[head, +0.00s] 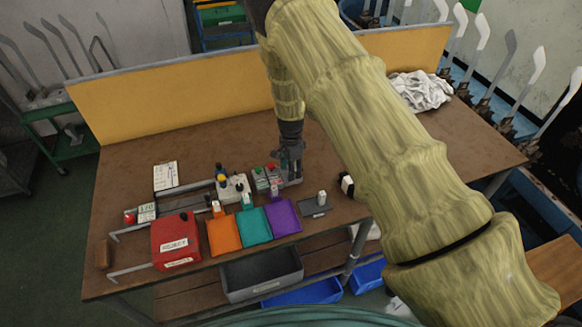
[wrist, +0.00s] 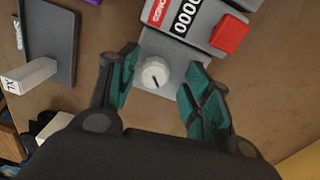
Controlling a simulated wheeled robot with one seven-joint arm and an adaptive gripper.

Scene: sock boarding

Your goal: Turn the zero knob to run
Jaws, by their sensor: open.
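The zero knob (wrist: 155,73) is a small round white dial with a dark pointer line, on a grey plate below a counter box in the wrist view. My gripper (wrist: 155,85) is open, with its teal-padded fingers on either side of the knob. A gap shows between each finger and the knob, so they look apart. In the head view, my gripper (head: 290,170) is over the right end of the row of small devices and hides the knob there. I cannot read any run mark beside the knob.
A dark tray (wrist: 50,45) holds a small white block (wrist: 30,75). A red reject bin (head: 176,240) and coloured pouches lie left on the brown table (head: 115,190).

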